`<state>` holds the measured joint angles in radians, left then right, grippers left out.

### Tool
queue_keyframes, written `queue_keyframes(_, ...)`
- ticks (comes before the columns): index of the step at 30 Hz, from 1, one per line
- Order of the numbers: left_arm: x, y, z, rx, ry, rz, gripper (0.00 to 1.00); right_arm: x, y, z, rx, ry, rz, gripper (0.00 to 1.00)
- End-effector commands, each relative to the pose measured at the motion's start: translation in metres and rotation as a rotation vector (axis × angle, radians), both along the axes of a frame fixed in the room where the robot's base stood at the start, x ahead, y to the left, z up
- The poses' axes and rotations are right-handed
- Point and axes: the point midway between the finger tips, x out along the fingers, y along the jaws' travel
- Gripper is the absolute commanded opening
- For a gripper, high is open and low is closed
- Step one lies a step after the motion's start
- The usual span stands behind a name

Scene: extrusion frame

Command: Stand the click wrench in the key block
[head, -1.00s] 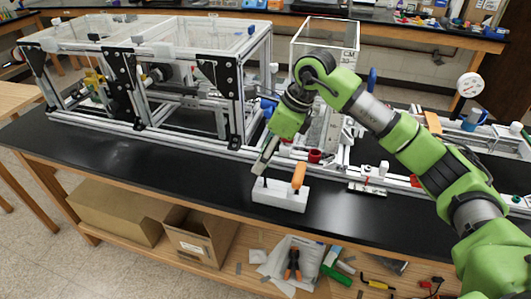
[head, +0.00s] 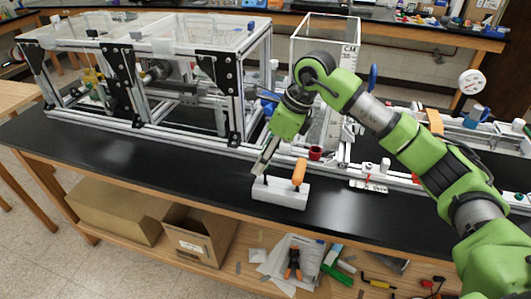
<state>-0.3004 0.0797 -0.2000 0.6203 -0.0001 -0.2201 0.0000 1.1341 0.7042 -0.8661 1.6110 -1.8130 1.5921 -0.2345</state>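A white key block (head: 281,193) sits near the front edge of the black bench top. An orange-handled tool (head: 299,172) stands upright in its right part. I cannot tell whether this is the click wrench. My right gripper (head: 261,169) points down over the block's left end. Its fingers show side-on as one grey bar, so whether they are open or shut is unclear. A small dark piece (head: 265,181) shows just below the fingertips, at the block's top. I cannot tell whether the gripper touches it. My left gripper is not in view.
A large extrusion frame (head: 235,87) with clear panels stands behind on the left. A red cup (head: 315,153) and a small white-and-red part (head: 369,186) lie on the bench. The bench top left of the block is clear. Boxes and hand tools lie on the shelf below.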

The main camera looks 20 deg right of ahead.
Motion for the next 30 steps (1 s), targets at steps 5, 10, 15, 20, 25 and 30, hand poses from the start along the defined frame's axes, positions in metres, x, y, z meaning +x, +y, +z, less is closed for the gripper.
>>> queue_keyframes(5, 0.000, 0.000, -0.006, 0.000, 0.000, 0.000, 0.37, 0.000, 0.000, -0.007, 0.000, 0.000, 0.000, 0.28)
queue_keyframes(10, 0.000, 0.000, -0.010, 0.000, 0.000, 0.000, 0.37, 0.000, 0.000, -0.012, 0.000, 0.000, 0.000, 0.28)
queue_keyframes(15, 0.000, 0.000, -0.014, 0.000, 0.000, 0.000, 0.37, 0.000, 0.000, -0.017, 0.000, 0.000, 0.000, 0.28)
queue_keyframes(20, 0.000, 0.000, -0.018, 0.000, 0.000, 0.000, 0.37, 0.000, 0.000, -0.022, 0.001, -0.001, 0.000, 0.28)
queue_keyframes(25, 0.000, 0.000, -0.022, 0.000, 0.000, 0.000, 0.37, 0.000, 0.000, -0.027, 0.001, -0.001, 0.000, 0.28)
queue_keyframes(30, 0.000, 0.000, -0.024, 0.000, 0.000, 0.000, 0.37, 0.000, 0.000, -0.030, 0.001, -0.001, 0.000, 0.28)
